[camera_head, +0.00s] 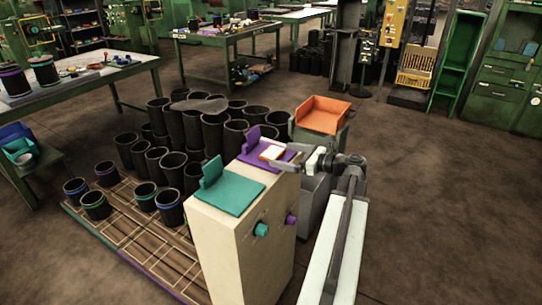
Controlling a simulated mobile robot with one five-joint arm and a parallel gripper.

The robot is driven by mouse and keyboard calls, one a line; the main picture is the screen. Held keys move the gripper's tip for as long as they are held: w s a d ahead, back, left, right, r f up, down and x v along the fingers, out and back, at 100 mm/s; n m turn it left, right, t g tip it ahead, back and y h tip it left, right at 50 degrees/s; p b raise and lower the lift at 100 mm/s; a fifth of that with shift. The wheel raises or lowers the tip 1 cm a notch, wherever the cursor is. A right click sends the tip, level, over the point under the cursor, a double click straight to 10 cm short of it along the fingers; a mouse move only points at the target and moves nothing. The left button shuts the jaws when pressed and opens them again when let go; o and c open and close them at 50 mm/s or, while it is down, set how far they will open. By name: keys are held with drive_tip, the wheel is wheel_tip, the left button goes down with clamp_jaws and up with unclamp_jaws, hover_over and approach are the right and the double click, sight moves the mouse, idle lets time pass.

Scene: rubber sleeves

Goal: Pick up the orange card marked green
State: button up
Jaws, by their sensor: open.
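A small pale card with an orange edge (271,153) lies on the purple tray (251,148) at the back of the beige cabinet top. A green mark on it is too small to tell. My gripper (287,166) is at the right edge of the purple tray, close beside the card. It is open; the picture is too small to show whether its fingers touch the tray. My arm reaches in from the lower right.
A teal tray (235,196) sits nearer on the same beige cabinet (237,255), which has a teal knob (261,230) and a purple knob (291,220). An orange bin (322,116) stands behind. Several black sleeves (169,205) crowd the left. The floor at right is clear.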

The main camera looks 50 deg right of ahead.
sight(277, 153)
drive_tip(key=x, duration=0.3)
drive_tip(key=shift+w+f, duration=0.1)
drive_tip(key=shift+w, duration=0.05)
drive_tip(key=c, duration=1.4)
wheel_tip(277, 153, up, 11)
drive_tip(key=p, duration=1)
drive_tip(key=shift+f, duration=0.2)
